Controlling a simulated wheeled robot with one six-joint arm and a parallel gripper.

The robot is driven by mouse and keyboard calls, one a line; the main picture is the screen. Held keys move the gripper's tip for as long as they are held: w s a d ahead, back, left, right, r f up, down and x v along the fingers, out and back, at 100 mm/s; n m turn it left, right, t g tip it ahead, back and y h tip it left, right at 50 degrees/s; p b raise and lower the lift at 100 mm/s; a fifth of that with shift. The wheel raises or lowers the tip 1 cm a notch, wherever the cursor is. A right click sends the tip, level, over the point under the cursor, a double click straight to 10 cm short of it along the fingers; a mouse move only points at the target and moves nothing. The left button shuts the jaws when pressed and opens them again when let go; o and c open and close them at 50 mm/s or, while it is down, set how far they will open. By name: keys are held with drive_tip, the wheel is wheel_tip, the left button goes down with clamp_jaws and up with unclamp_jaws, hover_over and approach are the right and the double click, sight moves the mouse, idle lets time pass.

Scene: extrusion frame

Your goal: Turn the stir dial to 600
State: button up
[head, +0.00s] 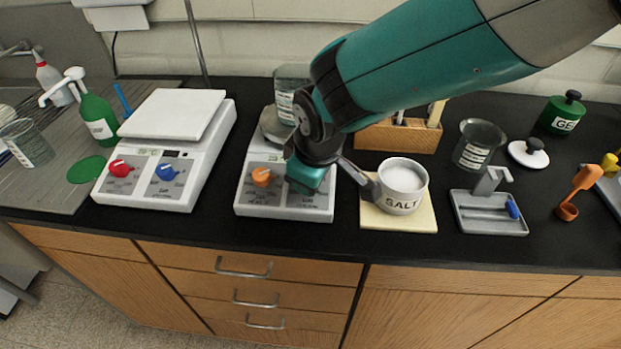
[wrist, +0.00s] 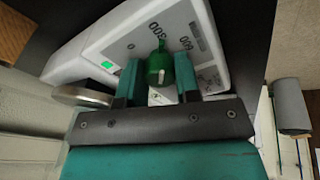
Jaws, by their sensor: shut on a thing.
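The stir dial is the green knob (wrist: 159,66) on the sloping front panel of a white hot-plate stirrer (head: 250,205). In the wrist view the printed 0, 300 and 600 lie around it, with 300 beyond its narrow end and 600 to the right. A pale mark shows on its near end; I cannot tell the exact reading. My gripper (wrist: 158,84) has one finger on each side of the knob and is shut on it. In the head view my gripper (head: 308,178) hides the green knob. The orange dial (head: 262,177) is beside it on the left.
A beaker (head: 290,82) stands on the stirrer's plate behind my wrist. A salt cup (head: 402,184) on a cream pad is close on the right. A second white device (head: 170,150) with red and blue dials stands left. Bare black counter lies along the front edge.

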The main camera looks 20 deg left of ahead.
drive_tip(key=m+b, duration=0.1)
drive_tip(key=m, duration=0.4)
drive_tip(key=shift+m+t+b, duration=0.35)
drive_tip(key=shift+m+t, duration=0.05)
drive_tip(key=m, duration=0.2)
drive_tip(key=m+b, duration=0.1)
drive_tip(key=m, duration=0.1)
drive_tip(key=shift+a+m+t+h, duration=0.1)
drive_tip(key=shift+m+t+h, duration=0.2)
drive_tip(key=o, duration=0.9)
drive_tip(key=shift+r, duration=0.1)
drive_tip(key=b+v, duration=0.2)
drive_tip(key=v, duration=1.5)
drive_tip(key=shift+r, duration=0.2)
